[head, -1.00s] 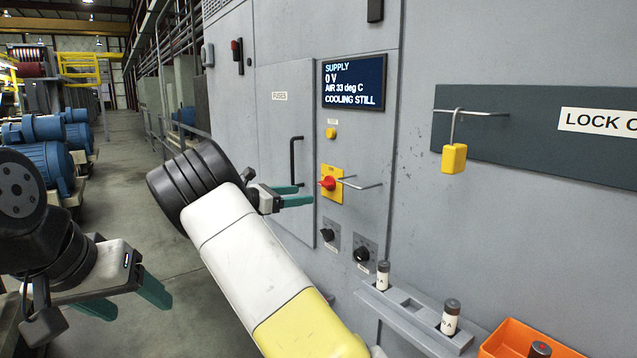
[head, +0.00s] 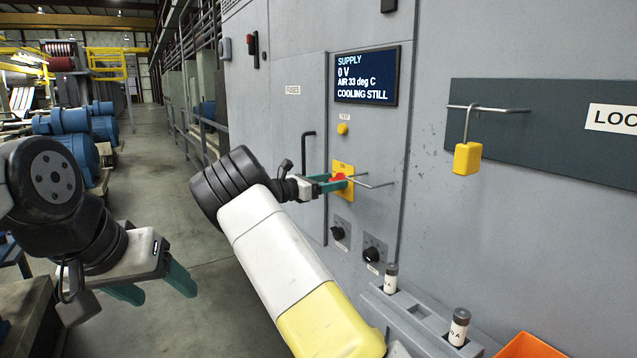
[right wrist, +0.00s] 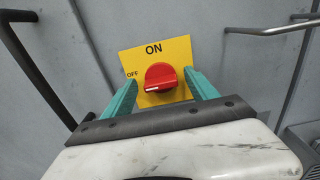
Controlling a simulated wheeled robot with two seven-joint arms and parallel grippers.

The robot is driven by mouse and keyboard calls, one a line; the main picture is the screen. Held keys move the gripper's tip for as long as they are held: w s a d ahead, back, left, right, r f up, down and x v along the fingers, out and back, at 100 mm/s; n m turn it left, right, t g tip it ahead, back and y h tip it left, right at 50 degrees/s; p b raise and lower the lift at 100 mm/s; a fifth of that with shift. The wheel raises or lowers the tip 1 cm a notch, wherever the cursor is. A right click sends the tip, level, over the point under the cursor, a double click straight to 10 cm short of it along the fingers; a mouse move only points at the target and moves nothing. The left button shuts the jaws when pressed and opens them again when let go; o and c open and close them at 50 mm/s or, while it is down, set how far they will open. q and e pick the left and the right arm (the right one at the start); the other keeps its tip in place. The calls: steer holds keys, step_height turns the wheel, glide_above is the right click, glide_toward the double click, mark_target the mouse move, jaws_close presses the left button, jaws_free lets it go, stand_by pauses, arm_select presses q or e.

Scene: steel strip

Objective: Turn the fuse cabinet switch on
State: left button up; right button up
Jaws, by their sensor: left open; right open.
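The fuse cabinet switch is a red rotary knob (right wrist: 161,77) on a yellow plate (right wrist: 181,49) marked ON at the top and OFF at the left. The white mark on the knob points left, toward the OFF side. My right gripper (right wrist: 158,88) is open, its green fingers on either side of the knob; I cannot tell whether they touch it. In the head view the right gripper (head: 338,183) partly covers the knob and plate (head: 343,168). My left gripper (head: 154,285) is open and empty at the lower left, away from the cabinet.
A steel hasp bar (head: 375,182) sticks out beside the switch. A black door handle (head: 307,152) is to its left. A display (head: 367,76) reads SUPPLY 0 V, COOLING STILL. Two dark knobs (head: 373,254) sit below. A yellow padlock (head: 467,158) hangs at right.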

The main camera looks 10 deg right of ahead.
steer(key=c, duration=1.4)
steer(key=shift+o, duration=0.2)
steer(key=shift+m, duration=0.4)
steer(key=m, duration=0.4)
steer(key=shift+s, duration=0.1)
steer(key=shift+s+d+f+m, duration=0.1)
steer(key=shift+f+m, duration=0.05)
steer(key=shift+m, duration=3.1)
steer(key=shift+s+f+m, duration=0.1)
steer(key=shift+m, duration=3.15)
